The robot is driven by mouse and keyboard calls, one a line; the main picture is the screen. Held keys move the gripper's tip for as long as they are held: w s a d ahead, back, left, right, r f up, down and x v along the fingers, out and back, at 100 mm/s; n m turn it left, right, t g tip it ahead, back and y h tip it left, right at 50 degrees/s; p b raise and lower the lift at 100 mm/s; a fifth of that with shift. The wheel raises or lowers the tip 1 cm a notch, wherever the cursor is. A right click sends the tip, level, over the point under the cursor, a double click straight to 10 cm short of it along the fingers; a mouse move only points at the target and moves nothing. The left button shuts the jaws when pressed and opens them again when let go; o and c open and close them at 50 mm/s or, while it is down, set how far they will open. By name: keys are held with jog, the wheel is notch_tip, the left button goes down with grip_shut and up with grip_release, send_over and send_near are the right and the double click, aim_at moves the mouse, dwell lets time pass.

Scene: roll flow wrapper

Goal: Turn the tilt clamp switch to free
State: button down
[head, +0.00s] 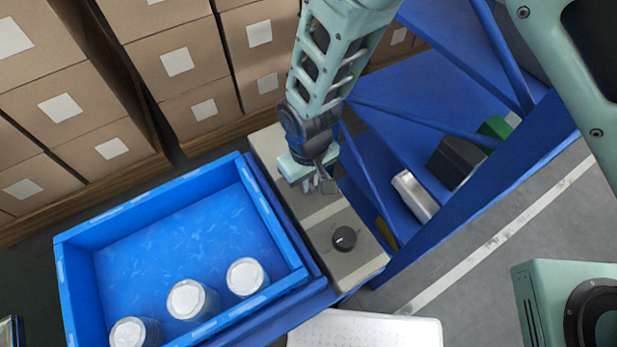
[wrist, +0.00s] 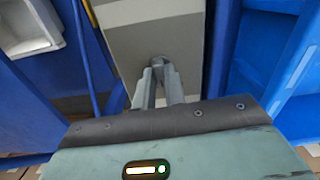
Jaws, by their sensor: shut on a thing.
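My gripper (head: 322,185) reaches down to the grey panel (head: 364,271) on the narrow box beside the blue bin. In the wrist view its two fingers (wrist: 158,72) are close together on a small grey switch (wrist: 158,60) that stands out from the panel. The fingers hide most of this switch, so its setting cannot be read. A black rotary knob (head: 345,238) with a light pointer mark sits nearer on the same panel, apart from the gripper. No label is readable, so the pictures do not confirm which control is the tilt clamp switch.
A blue bin (head: 258,185) with several white-topped cans (head: 187,298) stands left of the panel. A blue frame (head: 470,215) with small boxes is on the right. Stacked cartons (head: 105,145) stand behind. A white perforated surface (head: 365,330) lies at the front.

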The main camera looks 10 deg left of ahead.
jog(key=n, duration=0.5)
dwell(0.6)
jog(key=c, duration=1.5)
grip_release()
jog(key=shift+o, duration=0.2)
jog(key=shift+r, duration=0.1)
notch_tip(320, 180, up, 17)
jog(key=b, duration=0.2)
jog(key=shift+r, duration=0.15)
